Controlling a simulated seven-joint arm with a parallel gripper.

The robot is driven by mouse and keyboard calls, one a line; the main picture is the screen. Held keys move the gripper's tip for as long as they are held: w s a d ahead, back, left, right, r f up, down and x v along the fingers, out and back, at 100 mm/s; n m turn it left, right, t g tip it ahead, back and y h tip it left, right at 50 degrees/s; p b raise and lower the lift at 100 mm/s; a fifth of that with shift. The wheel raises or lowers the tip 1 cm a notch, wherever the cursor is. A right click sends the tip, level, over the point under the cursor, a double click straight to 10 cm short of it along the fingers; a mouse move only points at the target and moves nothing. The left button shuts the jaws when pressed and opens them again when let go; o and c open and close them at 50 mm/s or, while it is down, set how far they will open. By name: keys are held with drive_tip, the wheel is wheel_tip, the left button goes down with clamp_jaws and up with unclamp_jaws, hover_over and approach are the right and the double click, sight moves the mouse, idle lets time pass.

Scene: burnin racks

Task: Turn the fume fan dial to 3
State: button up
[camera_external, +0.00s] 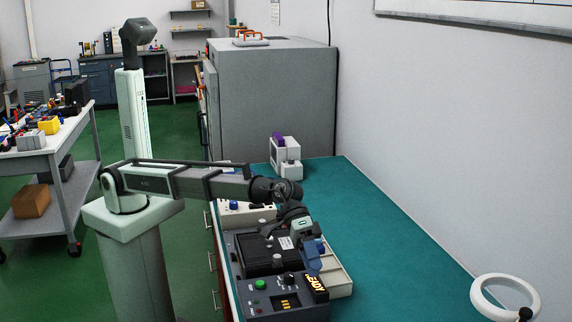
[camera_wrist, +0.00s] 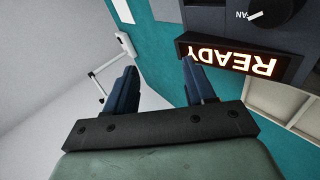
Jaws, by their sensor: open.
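The fan dial (camera_wrist: 285,10) is a dark round knob with a white pointer mark, cut off at the top right of the wrist view. Part of its label, "AN", shows upside down beside it. In the external view a black knob (camera_external: 288,279) sits on the grey control panel (camera_external: 258,299), right of a green button (camera_external: 260,284). No dial numbers can be read. My gripper (camera_wrist: 161,72) is open and empty, its two blue fingers apart. In the external view my gripper (camera_external: 313,262) hangs above the right rear of the panel, apart from the dial.
A lit READY sign (camera_wrist: 228,60) stands at the panel's edge, close to one fingertip in the wrist view. A beige compartment tray (camera_external: 338,276) lies right of the panel. A black unit (camera_external: 268,252) sits behind it. The teal bench (camera_external: 400,255) is clear toward the wall.

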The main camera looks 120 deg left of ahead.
drive_tip(key=s+a+r+n+g+y, duration=0.15)
drive_tip(key=s+a, duration=0.35)
drive_tip(key=a, duration=1)
drive_tip(key=s+a+n+g+y, duration=0.1)
drive_tip(key=s+a+n+y, duration=0.2)
drive_tip(key=a, duration=1.3)
drive_tip(key=s+a+r+n+g+y, duration=0.1)
drive_tip(key=s+a+n, duration=0.35)
drive_tip(key=a, duration=1.05)
drive_tip(key=n+g, duration=0.6)
drive_tip(key=n, duration=0.1)
approach(291, 159)
drive_tip(key=shift+t+y, duration=0.25)
drive_tip(key=shift+y, duration=0.2)
drive_tip(key=f, duration=0.5)
drive_tip(key=s+f, duration=0.1)
drive_tip(key=f, duration=0.2)
drive_tip(key=shift+d+f, duration=0.2)
drive_tip(key=shift+f, duration=0.15)
clamp_jaws()
